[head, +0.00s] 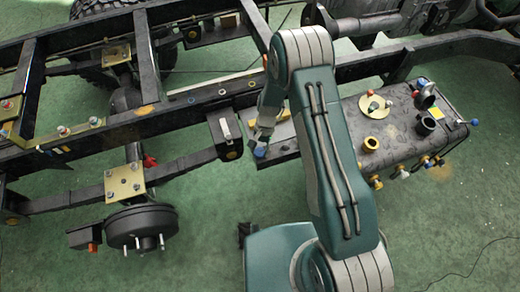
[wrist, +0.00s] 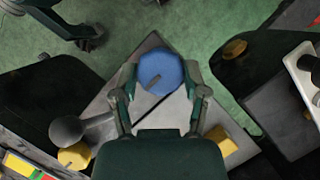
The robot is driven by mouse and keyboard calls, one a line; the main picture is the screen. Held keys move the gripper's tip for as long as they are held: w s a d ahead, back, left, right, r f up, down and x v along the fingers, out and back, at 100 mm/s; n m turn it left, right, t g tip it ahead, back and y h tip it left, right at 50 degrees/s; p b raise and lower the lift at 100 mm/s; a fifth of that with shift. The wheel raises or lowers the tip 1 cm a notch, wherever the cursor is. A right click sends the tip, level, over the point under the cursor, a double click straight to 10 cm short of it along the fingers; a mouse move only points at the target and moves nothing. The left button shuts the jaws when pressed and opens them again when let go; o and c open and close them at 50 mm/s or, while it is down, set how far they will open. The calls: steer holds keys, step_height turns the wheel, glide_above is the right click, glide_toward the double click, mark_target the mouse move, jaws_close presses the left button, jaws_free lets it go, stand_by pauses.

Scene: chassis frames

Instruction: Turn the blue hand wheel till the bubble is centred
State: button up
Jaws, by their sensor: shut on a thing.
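The blue hand wheel (wrist: 158,70) is a round blue knob with a dark mark on its face, seen on a grey plate (wrist: 150,42) in the wrist view. In the head view the wheel (head: 260,152) is a small blue spot beside the chassis rail. My gripper (wrist: 160,82) has one finger on each side of the wheel and is shut on it. In the head view my gripper (head: 262,138) is partly hidden by my own arm. I cannot make out a bubble in either view.
Yellow blocks (wrist: 222,142) and a dark round knob (wrist: 66,131) are close to my gripper. The black chassis rail (head: 190,107) runs behind it. A dark tank (head: 400,125) with several fittings is at the right. Green floor (head: 215,200) is open in front.

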steer(key=n+h, duration=0.1)
steer(key=n, duration=0.2)
steer(key=n+h, duration=0.1)
steer(key=n, duration=0.2)
steer(key=shift+a+f+g, duration=0.1)
steer(key=shift+a+g, duration=0.05)
steer(key=shift+g, duration=0.15)
steer(key=n+h, duration=0.1)
steer(key=n, duration=0.2)
steer(key=n+h, duration=0.1)
steer(key=n, duration=0.2)
steer(key=shift+a+n+t+h, duration=0.1)
steer(key=shift+n+t+h, duration=0.2)
steer(key=shift+t+h, duration=0.1)
steer(key=n+t, duration=0.1)
steer(key=n, duration=0.2)
steer(key=n+t+h, duration=0.1)
steer(key=n, duration=0.2)
steer(key=shift+s, duration=0.1)
steer(key=n+t, duration=0.1)
steer(key=n, duration=0.2)
steer(key=n+t, duration=0.1)
steer(key=n, duration=0.1)
steer(key=shift+n+h, duration=0.4)
steer(key=o, duration=1.1)
steer(key=shift+o, duration=0.2)
